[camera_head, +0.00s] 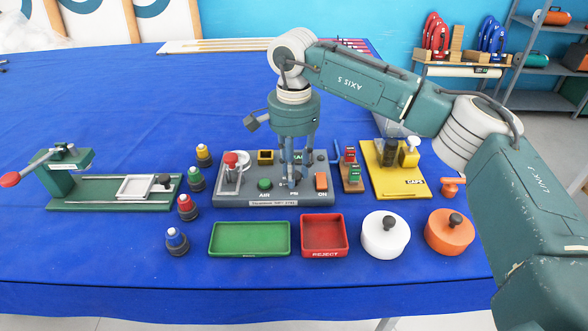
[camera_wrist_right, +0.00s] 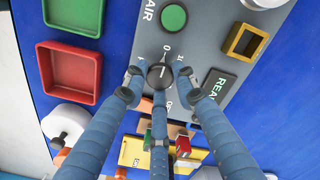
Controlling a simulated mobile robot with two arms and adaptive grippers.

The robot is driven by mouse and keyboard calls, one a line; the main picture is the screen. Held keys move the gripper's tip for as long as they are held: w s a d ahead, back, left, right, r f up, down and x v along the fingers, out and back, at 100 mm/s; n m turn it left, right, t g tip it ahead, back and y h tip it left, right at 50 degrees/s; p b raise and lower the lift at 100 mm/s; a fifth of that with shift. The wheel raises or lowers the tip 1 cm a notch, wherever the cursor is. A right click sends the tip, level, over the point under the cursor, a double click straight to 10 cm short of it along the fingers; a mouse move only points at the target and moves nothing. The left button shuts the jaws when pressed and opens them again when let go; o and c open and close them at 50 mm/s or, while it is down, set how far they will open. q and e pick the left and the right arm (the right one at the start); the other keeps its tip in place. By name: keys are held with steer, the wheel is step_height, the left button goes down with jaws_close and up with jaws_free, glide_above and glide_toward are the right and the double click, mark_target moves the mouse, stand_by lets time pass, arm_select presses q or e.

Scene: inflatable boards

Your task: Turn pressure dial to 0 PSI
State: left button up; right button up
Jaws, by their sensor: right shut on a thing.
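The grey control panel (camera_head: 232,201) stands on the blue table in the head view. My right gripper (camera_head: 291,180) reaches straight down onto its middle. In the right wrist view the black dial (camera_wrist_right: 158,75) sits on the panel between my blue fingers (camera_wrist_right: 157,87). The fingers are closed around the dial's sides. White marks surround the dial, with a 0 just above it in this view. In the head view the fingers hide the dial. My left gripper is not in view.
Next to the dial are a green button (camera_head: 264,184), a red-knobbed lever (camera_head: 231,160) and an orange switch (camera_head: 321,182). Green (camera_head: 249,253) and red (camera_head: 324,250) trays lie in front. A yellow stand (camera_head: 405,187) is on the right, a green press (camera_head: 62,190) on the left.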

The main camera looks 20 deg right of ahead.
steer(key=shift+w+r, duration=0.1)
steer(key=shift+r, duration=0.05)
steer(key=o, duration=1.2)
steer(key=shift+c, duration=0.2)
step_height(320, 180, up, 12)
